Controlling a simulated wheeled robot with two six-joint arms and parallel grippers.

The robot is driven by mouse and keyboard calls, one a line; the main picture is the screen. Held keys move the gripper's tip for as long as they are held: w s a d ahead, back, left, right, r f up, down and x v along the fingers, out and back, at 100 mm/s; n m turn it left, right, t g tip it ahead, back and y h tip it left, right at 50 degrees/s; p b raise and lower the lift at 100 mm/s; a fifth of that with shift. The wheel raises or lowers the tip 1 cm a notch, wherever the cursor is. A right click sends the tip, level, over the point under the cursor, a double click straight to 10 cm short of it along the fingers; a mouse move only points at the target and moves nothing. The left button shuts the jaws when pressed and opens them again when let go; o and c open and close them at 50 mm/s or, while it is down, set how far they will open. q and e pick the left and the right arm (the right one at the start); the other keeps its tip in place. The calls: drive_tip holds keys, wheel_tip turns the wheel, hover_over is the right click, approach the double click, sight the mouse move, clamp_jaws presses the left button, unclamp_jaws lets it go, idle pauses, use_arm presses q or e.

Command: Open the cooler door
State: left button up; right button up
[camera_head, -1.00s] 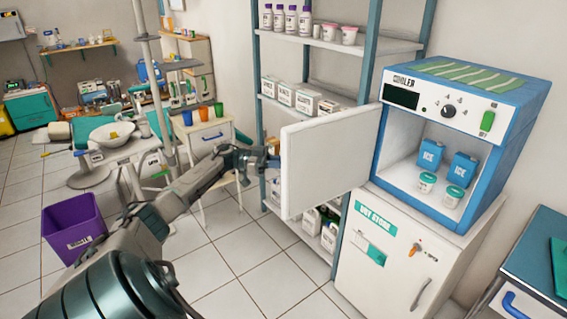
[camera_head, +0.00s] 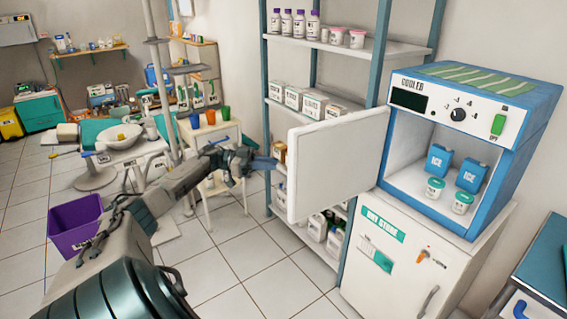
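The cooler (camera_head: 545,115) is a blue and white box with a control panel on top, standing on a white cabinet. Its white door (camera_head: 338,160) stands swung wide open to the left, hinged at the cooler's left side. Inside show two blue ice packs (camera_head: 438,160) and two small white tubs with green lids (camera_head: 434,187). My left gripper (camera_head: 264,163) is just left of the door's free edge, a small gap apart as seen here. Its fingers are small and edge-on, so their opening is unclear. My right gripper does not show.
The white cabinet (camera_head: 400,275) under the cooler has a handle. A shelf rack (camera_head: 360,50) with bottles and boxes stands behind the door. A purple bin (camera_head: 75,225) is on the floor at left. A blue-topped table (camera_head: 548,255) is at lower right. Tiled floor is clear in the middle.

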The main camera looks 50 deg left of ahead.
use_arm(q)
drive_tip(key=v, duration=0.4)
drive_tip(key=shift+b, duration=0.3)
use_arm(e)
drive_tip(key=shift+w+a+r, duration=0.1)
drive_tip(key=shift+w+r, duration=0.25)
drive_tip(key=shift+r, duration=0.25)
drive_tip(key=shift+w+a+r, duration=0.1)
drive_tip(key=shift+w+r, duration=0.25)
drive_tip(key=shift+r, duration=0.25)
